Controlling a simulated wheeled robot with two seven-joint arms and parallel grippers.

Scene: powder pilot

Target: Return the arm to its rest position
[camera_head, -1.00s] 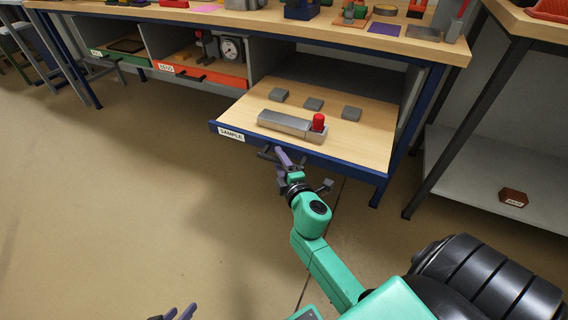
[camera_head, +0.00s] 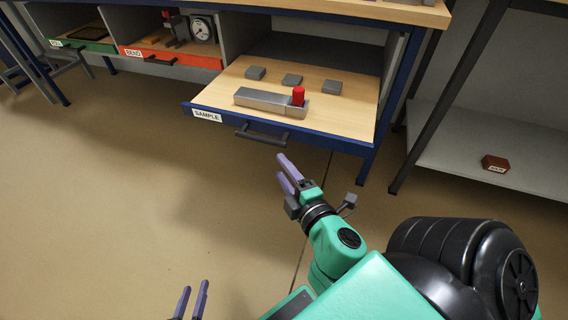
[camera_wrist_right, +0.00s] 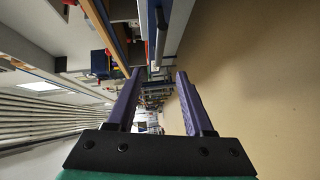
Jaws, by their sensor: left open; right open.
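My right arm (camera_head: 340,245) is green and reaches up from the bottom right in the head view. Its gripper (camera_head: 284,172) has purple fingers, is open and empty, and is in the air in front of the open SAMPLE drawer, apart from the dark handle (camera_head: 262,135). In the right wrist view the open fingers (camera_wrist_right: 158,98) have nothing between them. My left gripper (camera_head: 190,300) shows only its purple fingertips at the bottom edge; they are apart with nothing between them.
The pulled-out SAMPLE drawer (camera_head: 208,115) holds a grey holder (camera_head: 262,100) with a red-capped piece (camera_head: 298,96) and several grey blocks. A side shelf (camera_head: 455,150) carries a brown block (camera_head: 495,163). The floor (camera_head: 110,210) at left is clear.

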